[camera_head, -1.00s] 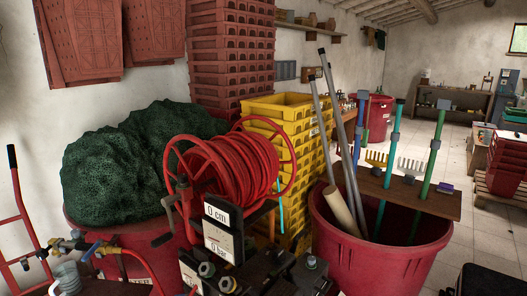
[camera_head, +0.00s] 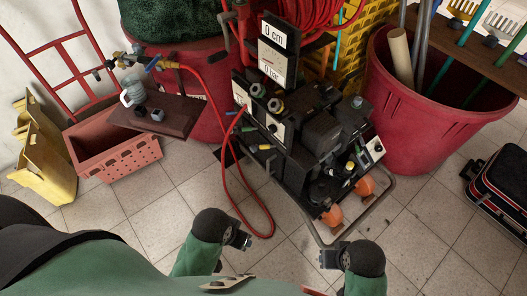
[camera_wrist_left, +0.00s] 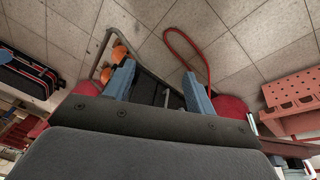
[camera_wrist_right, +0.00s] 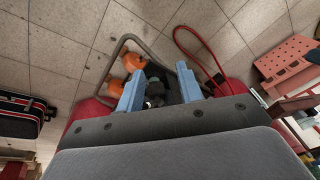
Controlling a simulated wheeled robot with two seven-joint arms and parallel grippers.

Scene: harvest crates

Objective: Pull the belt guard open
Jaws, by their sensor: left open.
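A black machine (camera_head: 310,135) with knobs, small levers and a metal tube frame stands on the tiled floor in the middle of the head view. The belt guard appears to be one of its black covers, but I cannot tell which. My left gripper (camera_head: 244,240) is in front of the machine, low in the picture and apart from it. In the left wrist view its blue fingers (camera_wrist_left: 158,86) are spread and empty. My right gripper (camera_head: 328,258) is to its right, also apart from the machine. In the right wrist view its fingers (camera_wrist_right: 159,86) are spread with nothing between.
A red hose (camera_head: 227,175) loops down to the floor left of the machine. A pink crate (camera_head: 118,160) and yellow bin (camera_head: 45,165) stand left. A red tub (camera_head: 425,130) and black case (camera_head: 505,190) stand right. Bare tiles lie in front.

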